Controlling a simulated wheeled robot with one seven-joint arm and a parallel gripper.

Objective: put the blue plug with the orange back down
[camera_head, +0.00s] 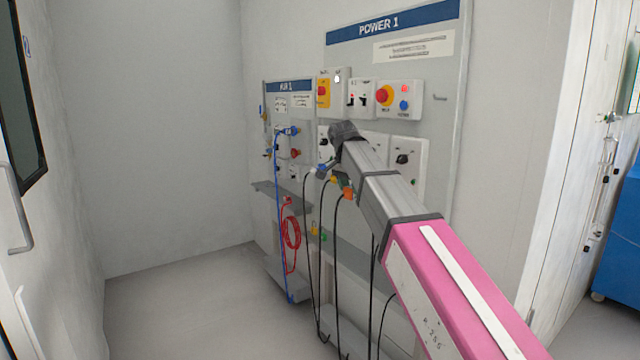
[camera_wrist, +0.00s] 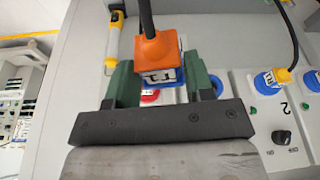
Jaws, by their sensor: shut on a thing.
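The blue plug with the orange back (camera_wrist: 158,52) is between the green fingers of my gripper (camera_wrist: 160,82) in the wrist view. My gripper is shut on it. Its orange back and black cable face the camera, and a blue part with a white label shows below. In the head view the orange back (camera_head: 348,194) shows just below the end of my arm, in front of the POWER 1 panel, its cable hanging down. My gripper (camera_head: 343,182) is small and partly hidden there. I cannot tell whether the plug touches anything below it.
In the wrist view, a blue and yellow plug (camera_wrist: 268,82) sits at the right, near a black knob (camera_wrist: 281,137). In the head view, black cables (camera_head: 337,270) hang below the panel, and a red cable (camera_head: 291,232) hangs further left.

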